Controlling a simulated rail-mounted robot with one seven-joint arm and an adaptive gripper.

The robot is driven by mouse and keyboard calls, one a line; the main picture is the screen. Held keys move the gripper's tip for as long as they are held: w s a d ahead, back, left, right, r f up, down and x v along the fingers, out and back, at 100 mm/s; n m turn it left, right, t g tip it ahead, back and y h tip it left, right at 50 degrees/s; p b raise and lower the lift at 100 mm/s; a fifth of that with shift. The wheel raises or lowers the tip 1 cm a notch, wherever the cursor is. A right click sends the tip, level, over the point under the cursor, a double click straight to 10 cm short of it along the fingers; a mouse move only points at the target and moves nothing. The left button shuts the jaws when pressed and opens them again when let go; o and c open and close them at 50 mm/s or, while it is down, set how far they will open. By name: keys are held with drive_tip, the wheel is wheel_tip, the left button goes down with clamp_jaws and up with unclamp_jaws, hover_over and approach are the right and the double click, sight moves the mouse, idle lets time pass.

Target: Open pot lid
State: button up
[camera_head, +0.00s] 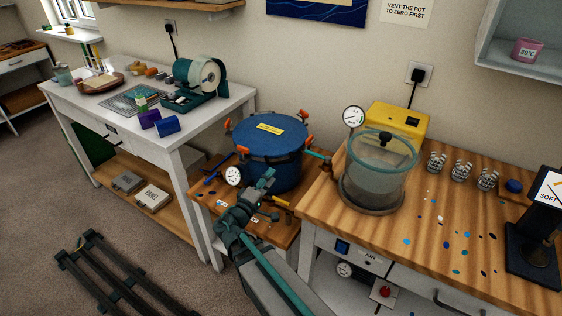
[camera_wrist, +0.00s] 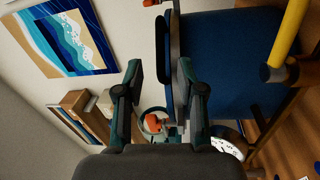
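The blue pot (camera_head: 265,165) stands on the low wooden table. Its blue lid (camera_head: 262,142) carries a yellow label and sits level on the pot. Orange-handled clamps (camera_head: 303,115) are spaced around the rim. In the wrist view my gripper (camera_wrist: 158,72) is open, with nothing seen held. Its right finger overlaps the pot's rim; contact cannot be told.
A pressure gauge (camera_head: 233,176) and a yellow lever (camera_head: 278,201) are at the pot's front. A clear vacuum chamber (camera_head: 375,180) stands on the bench to the right. A white table (camera_head: 110,125) with tools is at left. The floor at front left holds dark rails (camera_head: 110,275).

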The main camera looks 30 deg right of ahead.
sight(283, 162)
drive_tip(key=p+x, duration=0.2)
drive_tip(key=x, duration=0.6)
drive_tip(key=shift+w+d+r, duration=0.1)
drive_tip(key=shift+w+d, duration=0.05)
drive_tip(key=shift+d, duration=0.15)
clamp_jaws()
